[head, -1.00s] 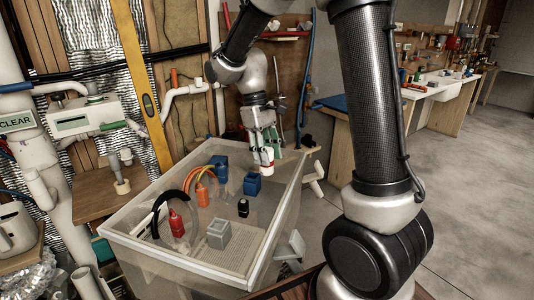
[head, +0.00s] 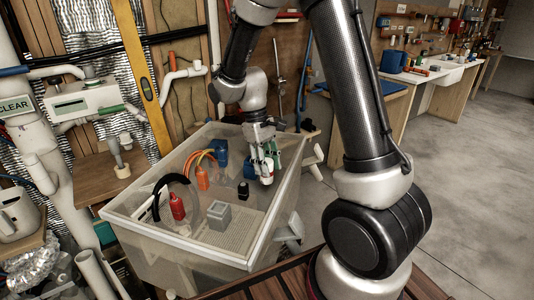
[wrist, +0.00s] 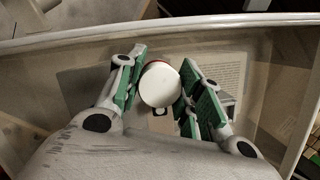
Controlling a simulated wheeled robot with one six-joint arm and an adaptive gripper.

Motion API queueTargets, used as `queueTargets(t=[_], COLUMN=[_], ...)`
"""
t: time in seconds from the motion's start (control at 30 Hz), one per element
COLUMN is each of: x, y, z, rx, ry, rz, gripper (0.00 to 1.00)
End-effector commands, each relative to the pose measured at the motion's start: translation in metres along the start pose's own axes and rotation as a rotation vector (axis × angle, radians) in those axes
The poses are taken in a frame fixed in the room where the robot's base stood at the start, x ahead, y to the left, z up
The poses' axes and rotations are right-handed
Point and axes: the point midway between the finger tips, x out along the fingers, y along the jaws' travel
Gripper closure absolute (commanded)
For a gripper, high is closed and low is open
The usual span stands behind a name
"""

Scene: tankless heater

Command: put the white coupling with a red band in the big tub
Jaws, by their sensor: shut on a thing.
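The white coupling with a red band (head: 266,178) is held between my gripper's fingers (head: 265,160), inside the outline of the big tub (head: 172,239) near its right side. In the wrist view the coupling's round white end (wrist: 160,85) shows between the green finger pads (wrist: 161,88), with a bit of red band at its upper edge. My gripper is shut on it. The tub is large and see-through, with a pale rim. I cannot tell how far the coupling is above the tub floor.
The tub holds a red bottle (head: 177,206), a grey block (head: 219,214), a small black item (head: 243,190), an orange looped item (head: 202,178) and blue blocks (head: 249,168). A wooden shelf (head: 110,187) stands left. Open floor (head: 470,200) lies right.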

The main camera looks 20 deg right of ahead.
Motion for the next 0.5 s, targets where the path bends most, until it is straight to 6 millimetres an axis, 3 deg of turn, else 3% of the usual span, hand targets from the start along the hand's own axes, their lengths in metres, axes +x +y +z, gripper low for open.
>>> queueTargets(t=[0.5], x=[0.065], y=[0.0], z=[-0.017], rx=[-0.001], ry=[-0.003], rz=[-0.001], gripper=[0.88])
